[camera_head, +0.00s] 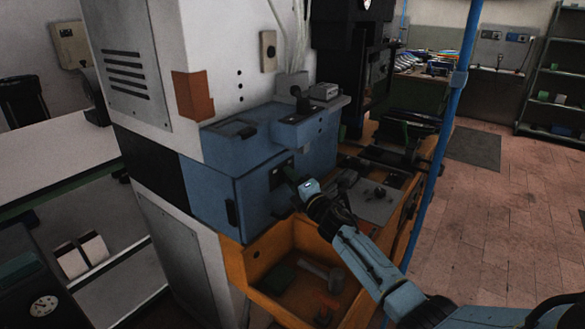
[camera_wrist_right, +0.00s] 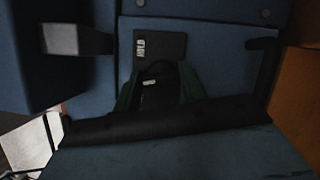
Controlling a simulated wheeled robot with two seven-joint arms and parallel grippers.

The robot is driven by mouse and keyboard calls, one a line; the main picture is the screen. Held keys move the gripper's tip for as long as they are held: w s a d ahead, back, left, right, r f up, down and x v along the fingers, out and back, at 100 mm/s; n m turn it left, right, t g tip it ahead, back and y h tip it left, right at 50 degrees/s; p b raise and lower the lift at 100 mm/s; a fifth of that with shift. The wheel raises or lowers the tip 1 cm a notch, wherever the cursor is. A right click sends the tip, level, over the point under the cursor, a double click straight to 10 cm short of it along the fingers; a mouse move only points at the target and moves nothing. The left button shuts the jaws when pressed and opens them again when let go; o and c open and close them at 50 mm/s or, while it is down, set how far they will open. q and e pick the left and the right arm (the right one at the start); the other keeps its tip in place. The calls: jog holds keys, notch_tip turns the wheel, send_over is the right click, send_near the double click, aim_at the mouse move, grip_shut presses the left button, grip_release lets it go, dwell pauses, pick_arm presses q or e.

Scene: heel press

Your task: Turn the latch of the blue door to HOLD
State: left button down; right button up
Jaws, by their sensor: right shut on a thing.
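The blue door (camera_head: 262,200) is on the front of the white and blue machine and looks closed. Its black latch plate (camera_head: 277,174) also shows in the right wrist view (camera_wrist_right: 170,46), with a white label that seems to read HOLD, turned on its side. My right gripper (camera_head: 293,180) reaches the door from the right. In the wrist view its dark green fingers (camera_wrist_right: 156,82) are closed around the latch at the plate's lower part. The latch is mostly hidden between them; a small pale mark (camera_wrist_right: 149,82) shows there. Its exact angle is unclear. My left gripper is not in view.
A dark door handle (camera_head: 231,213) stands out at the door's left edge. An orange tray (camera_head: 247,262) with tools lies below the door. A blue pole (camera_head: 444,130) rises right of the machine. Open tiled floor (camera_head: 490,200) lies beyond it.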

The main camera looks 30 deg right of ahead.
jog(key=shift+d+r+m+g+y+p, duration=0.15)
jog(key=shift+m+g+p, duration=0.6)
jog(key=shift+m+p, duration=1.35)
jog(key=shift+a+m+g+y+p, duration=0.2)
jog(key=shift+m+g+p, duration=0.5)
jog(key=shift+m+p, duration=1.4)
jog(key=shift+d+r+m+g+y+p, duration=0.2)
jog(key=shift+m+g+p, duration=0.75)
jog(key=shift+p, duration=2.05)
jog(key=shift+f, duration=0.2)
jog(key=o, duration=1)
